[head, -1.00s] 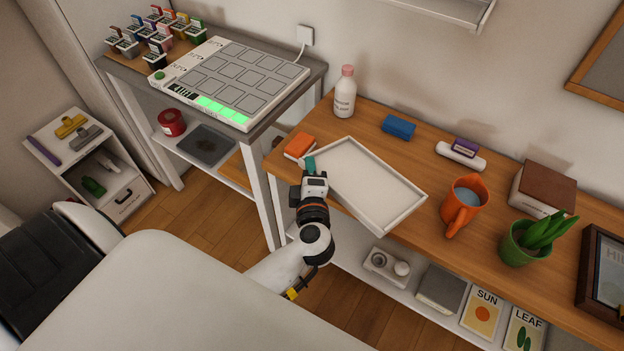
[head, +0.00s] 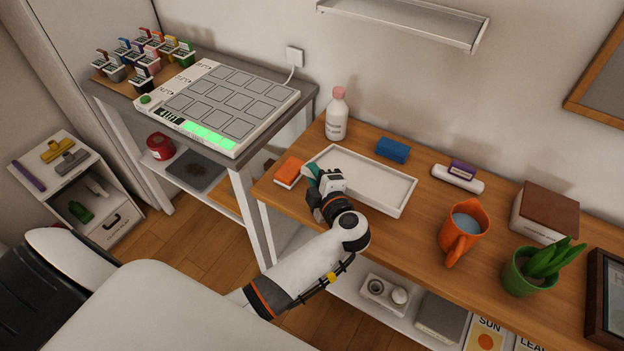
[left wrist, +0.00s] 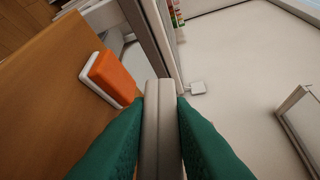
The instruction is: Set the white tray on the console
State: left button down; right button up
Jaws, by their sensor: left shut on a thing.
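The white tray (head: 365,180) is shallow and rectangular, at the left part of the wooden desk (head: 425,215). My left gripper (head: 311,171) has green fingers shut on the tray's left rim. In the left wrist view, the fingers (left wrist: 160,110) pinch the pale rim between them. The tray looks raised off the desk, though its underside is hidden. A white console-like panel (head: 222,105) with square pads and lit green cells lies on the grey-topped table (head: 310,96) at the left. My right gripper is out of view.
Beside the tray are an orange block (head: 288,171), a white bottle (head: 337,117) and a blue block (head: 393,150). An orange jug (head: 462,235) and potted plant (head: 530,270) stand to the right. A wall shelf (head: 400,22) hangs above.

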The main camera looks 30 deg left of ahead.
pick_arm(q)
jog(key=shift+w+f+b, duration=0.2)
jog(key=shift+f+b, duration=0.25)
jog(key=shift+f, duration=0.1)
jog(key=shift+w+f+b, duration=0.2)
jog(key=shift+f+b, duration=0.25)
jog(key=shift+f, duration=0.1)
jog(key=shift+f+b, duration=0.7)
jog(key=shift+f, duration=0.45)
grip_release()
jog(key=shift+d, duration=0.1)
jog(key=shift+p+v, duration=0.4)
jog(key=shift+v, duration=0.35)
jog(key=shift+f, duration=0.2)
